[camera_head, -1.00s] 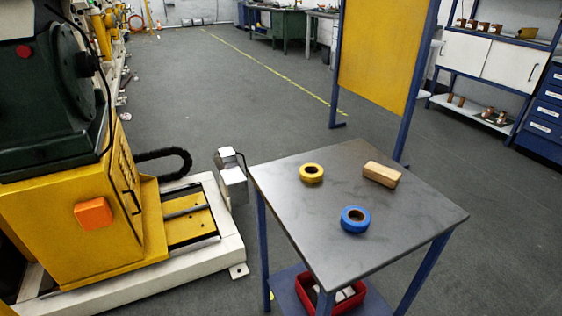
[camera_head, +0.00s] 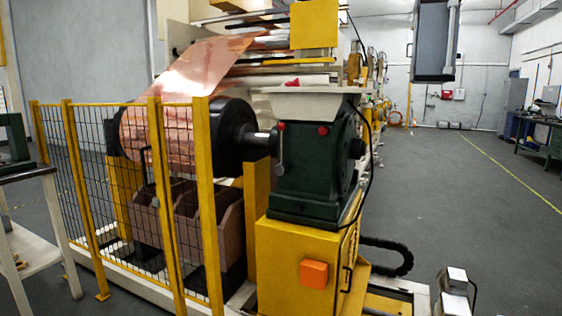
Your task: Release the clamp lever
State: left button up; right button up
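The green machine housing (camera_head: 312,170) stands on a yellow base at the middle. A thin lever with a red knob (camera_head: 281,126) hangs on its front left, beside the dark shaft; this may be the clamp lever, but I cannot tell for sure. A second red knob (camera_head: 323,130) sits on the housing to the right. A copper foil roll (camera_head: 140,140) is on the black roller to the left, with its sheet running up to the back. Neither of my grippers is in view.
A yellow-framed mesh fence (camera_head: 155,200) stands before the roll. An orange box (camera_head: 314,274) is on the yellow base (camera_head: 285,250). A grey box (camera_head: 433,40) hangs at upper right. A table (camera_head: 30,172) is cut off at left. Open floor (camera_head: 470,190) lies to the right.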

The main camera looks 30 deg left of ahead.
aim_at(283, 167)
jog(key=i+j+z, duration=0.1)
jog(key=i+j, duration=0.55)
jog(key=j, duration=0.25)
jog(key=i+j+z, duration=0.15)
jog(key=i+j, duration=0.45)
jog(key=j, duration=0.3)
jog(key=i+z, duration=0.05)
